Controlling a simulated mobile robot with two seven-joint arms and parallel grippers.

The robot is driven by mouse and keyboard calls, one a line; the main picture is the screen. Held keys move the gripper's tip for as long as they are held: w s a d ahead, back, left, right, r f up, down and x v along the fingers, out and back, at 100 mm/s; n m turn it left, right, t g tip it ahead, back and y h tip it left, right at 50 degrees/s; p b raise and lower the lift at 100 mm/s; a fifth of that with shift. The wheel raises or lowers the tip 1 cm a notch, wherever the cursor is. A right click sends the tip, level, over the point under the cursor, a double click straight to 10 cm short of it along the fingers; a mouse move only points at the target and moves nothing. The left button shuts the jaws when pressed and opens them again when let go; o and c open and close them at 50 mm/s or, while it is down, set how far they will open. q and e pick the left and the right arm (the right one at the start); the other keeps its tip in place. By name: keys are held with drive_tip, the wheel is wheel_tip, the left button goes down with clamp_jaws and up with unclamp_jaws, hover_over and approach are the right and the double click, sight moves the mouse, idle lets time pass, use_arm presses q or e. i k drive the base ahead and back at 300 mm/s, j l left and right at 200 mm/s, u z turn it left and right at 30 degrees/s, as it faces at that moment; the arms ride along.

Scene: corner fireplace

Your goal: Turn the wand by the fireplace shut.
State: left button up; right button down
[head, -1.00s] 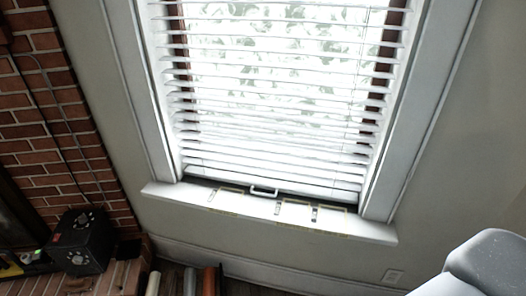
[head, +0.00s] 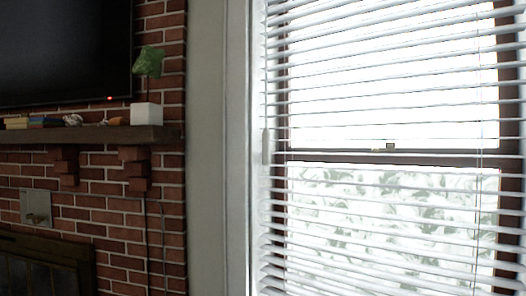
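The window blind (head: 390,215) hangs over the window at the right, its white slats apart with bright light and pale leaf shapes showing between them. A thin white wand (head: 265,147) hangs at the blind's left edge, on the side toward the fireplace; its upper part is hard to make out against the slats. The brick fireplace (head: 110,215) stands to the left of the window. A thin cord (head: 478,150) runs down near the blind's right side. Neither of my grippers shows in the head view.
A dark wooden mantel (head: 90,134) juts out from the brick, with a white pot (head: 146,116) holding a green plant and several small books on it. A dark television (head: 60,50) hangs above. A bare wall strip (head: 207,150) lies between brick and window frame.

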sight(265, 134)
drive_tip(key=i+j, duration=0.2)
drive_tip(key=j, duration=0.2)
drive_tip(key=i+j, duration=0.2)
drive_tip(key=j, duration=0.25)
drive_tip(key=i+j, duration=0.2)
drive_tip(key=j, duration=0.2)
drive_tip(key=i+j, duration=0.2)
drive_tip(key=j, duration=0.2)
drive_tip(key=i+j+u, duration=0.1)
drive_tip(key=i+j, duration=0.15)
drive_tip(key=j, duration=0.2)
drive_tip(key=i+j, duration=0.2)
drive_tip(key=j, duration=0.2)
